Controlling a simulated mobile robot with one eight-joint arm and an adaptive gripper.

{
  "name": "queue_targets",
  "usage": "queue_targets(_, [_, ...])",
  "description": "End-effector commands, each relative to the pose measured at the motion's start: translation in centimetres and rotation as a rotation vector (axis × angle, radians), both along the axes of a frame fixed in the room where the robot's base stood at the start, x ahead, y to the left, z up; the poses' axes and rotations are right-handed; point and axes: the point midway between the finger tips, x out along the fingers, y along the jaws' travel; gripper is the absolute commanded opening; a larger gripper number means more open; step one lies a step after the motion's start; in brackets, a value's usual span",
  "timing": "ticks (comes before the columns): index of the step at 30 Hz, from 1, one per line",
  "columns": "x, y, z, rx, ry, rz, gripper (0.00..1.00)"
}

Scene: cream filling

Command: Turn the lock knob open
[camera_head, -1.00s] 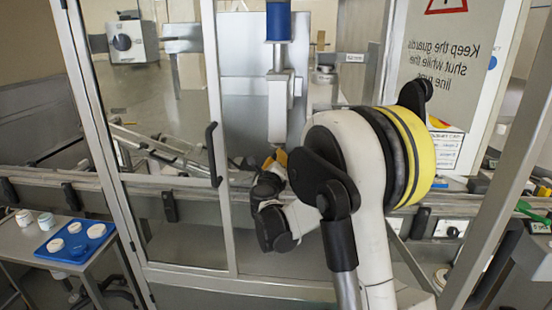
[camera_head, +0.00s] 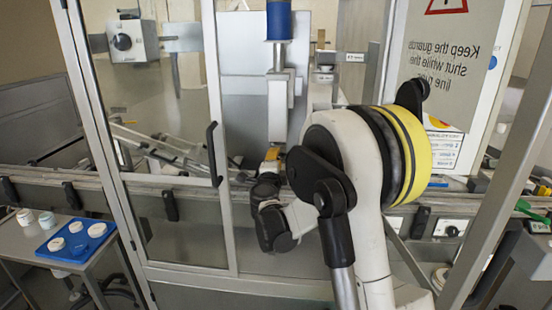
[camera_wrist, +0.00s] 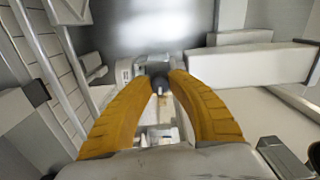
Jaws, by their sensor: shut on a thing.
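The lock knob (camera_wrist: 159,84) is a small dark round knob with a pale mark at its lower edge, on a light grey block ahead in the wrist view. My gripper's (camera_wrist: 162,77) two ridged orange-yellow fingers are closed on it from both sides. In the head view my gripper (camera_head: 271,154) reaches through the guard opening, just below a white column-shaped head. The knob is hidden there by my wrist and fingers. I cannot read the knob's setting.
A glass guard door with a black handle (camera_head: 214,154) stands left of my arm. The conveyor rail (camera_head: 100,182) runs across. The nozzle column (camera_head: 278,110) hangs close above my gripper. A blue tray (camera_head: 66,255) with white jars sits on a side table at lower left.

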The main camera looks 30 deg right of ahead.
Motion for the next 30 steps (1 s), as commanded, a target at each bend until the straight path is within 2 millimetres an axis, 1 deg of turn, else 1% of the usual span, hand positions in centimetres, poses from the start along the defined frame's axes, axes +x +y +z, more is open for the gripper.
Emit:
queue_targets(9, [0.06,0.07,0.00,-0.089,0.061,0.002,0.00])
queue_targets(24, [0.06,0.08,-0.01,-0.103,0.070,0.002,0.00])
queue_targets(25, [0.06,0.08,-0.01,-0.103,0.070,0.002,0.25])
queue_targets(26, [0.05,0.07,-0.02,-0.103,0.070,0.002,0.34])
queue_targets(27, [0.05,0.07,-0.02,-0.103,0.070,0.002,0.46])
queue_targets(30, [0.03,0.05,-0.02,-0.103,0.070,0.001,0.46])
